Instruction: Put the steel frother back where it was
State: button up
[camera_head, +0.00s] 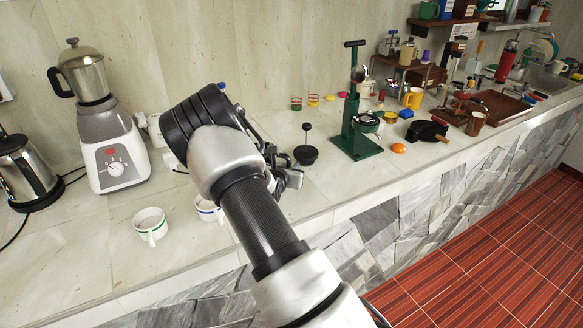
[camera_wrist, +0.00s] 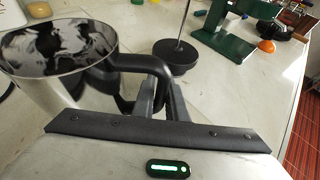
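The steel frother (camera_wrist: 55,85) is a shiny open jug with a black handle (camera_wrist: 140,62), at the left of the wrist view. My gripper (camera_wrist: 162,92) has its two fingers closed around the handle. In the head view my arm hides the frother, and only part of my gripper (camera_head: 288,178) shows above the counter. A black round lid with an upright rod and knob (camera_head: 306,154) stands apart on the counter, just right of my gripper; it also shows in the wrist view (camera_wrist: 176,56). I cannot tell whether the frother touches the counter.
A green lever press (camera_head: 355,135) stands right of the lid, with an orange dome (camera_head: 398,148) beside it. Two white cups (camera_head: 151,225) (camera_head: 206,211) sit near the front edge. A blender (camera_head: 112,150) and a kettle (camera_head: 28,175) stand left.

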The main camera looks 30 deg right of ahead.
jog(key=o, duration=0.3)
jog(key=shift+r, duration=0.2)
jog(key=v, duration=1.1)
jog(key=shift+s+a+r+p, duration=0.25)
jog(key=shift+p, duration=0.15)
jog(key=s+d+r+m+g, duration=0.3)
jog(key=s+r+m+g, duration=0.3)
jog(key=s+r+m, duration=1.05)
jog(key=s+a+r+m+t+y, duration=0.1)
jog(key=s+a+r+m+y, duration=0.2)
jog(key=s+a, duration=0.4)
jog(key=s+a+r+m+y, duration=0.2)
jog(key=s+a+m+y, duration=0.4)
jog(key=a, duration=0.6)
jog(key=shift+s+a+r+m+t, duration=0.25)
jog(key=shift+s+r+m+t, duration=0.15)
jog(key=shift+s+m, duration=0.45)
